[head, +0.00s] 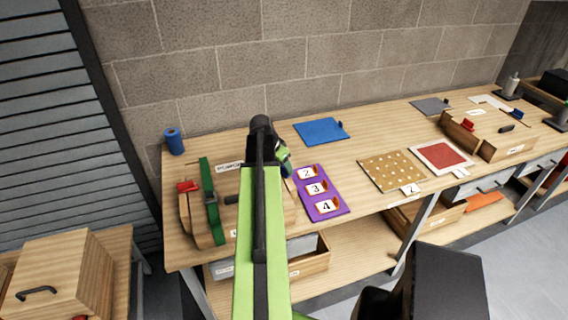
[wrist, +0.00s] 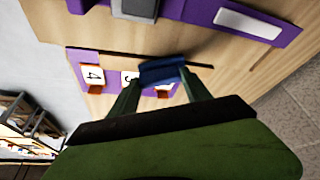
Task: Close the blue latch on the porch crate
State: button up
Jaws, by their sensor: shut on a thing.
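My gripper (wrist: 162,88) has its two green fingers closed around a small blue piece (wrist: 163,72). It looks like the blue latch, but I cannot tell whether it is fastened to anything. In the head view my gripper (head: 283,160) is just above and left of the purple numbered panel, with my arm in front of it. A wooden crate (head: 204,240) with a green strap (head: 211,200) and a red piece (head: 187,186) stands at the table's left end. My arm hides part of it. Its label is too small to read surely.
The purple panel (head: 335,207) bears tags 2, 3 and 4. A blue board (head: 321,131), dotted panel (head: 376,167) and red-centred panel (head: 438,145) lie to the right. A blue roll (head: 174,141) stands at the back left. A purple strip (wrist: 205,10) crosses the wrist view's top.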

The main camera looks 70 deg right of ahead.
jog(key=n+t, duration=0.1)
jog(key=n, duration=0.1)
jog(key=a+n, duration=0.1)
jog(key=n, duration=0.1)
jog(key=n+t, duration=0.1)
jog(key=n, duration=0.1)
jog(key=shift+a+f+t, duration=0.1)
jog(key=shift+a+t, duration=0.15)
jog(key=shift+t, duration=0.05)
jog(key=n, duration=0.2)
jog(key=n+t, duration=0.1)
jog(key=n, duration=0.1)
jog(key=n+t, duration=0.1)
jog(key=n, duration=0.1)
jog(key=shift+s+a+n+y, duration=0.35)
jog(key=shift+s+n+y, duration=0.05)
jog(key=o, duration=1.4)
jog(key=shift+c, duration=0.2)
